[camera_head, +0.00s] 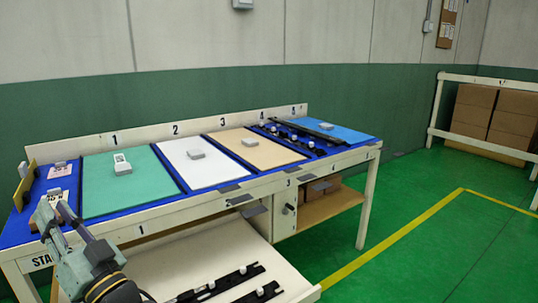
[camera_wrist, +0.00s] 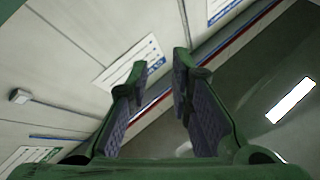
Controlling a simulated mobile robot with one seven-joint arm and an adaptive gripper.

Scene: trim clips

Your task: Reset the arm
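My gripper (camera_head: 55,212) is at the lower left in the head view, raised in front of the left end of the workbench (camera_head: 210,202). In the wrist view my gripper (camera_wrist: 159,70) shows both fingers apart with nothing between them. Beyond the fingers are a pale wall with printed signs (camera_wrist: 130,62) and a dark glossy surface. The fingers partly cover the bench's left end in the head view.
The bench carries a green mat (camera_head: 128,190), a white mat (camera_head: 205,173), a tan mat (camera_head: 265,155) and a blue mat (camera_head: 340,130). Black clip strips (camera_head: 290,138) lie between the last two. A lower pull-out tray (camera_head: 205,272) holds black strips. Green floor is clear at right.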

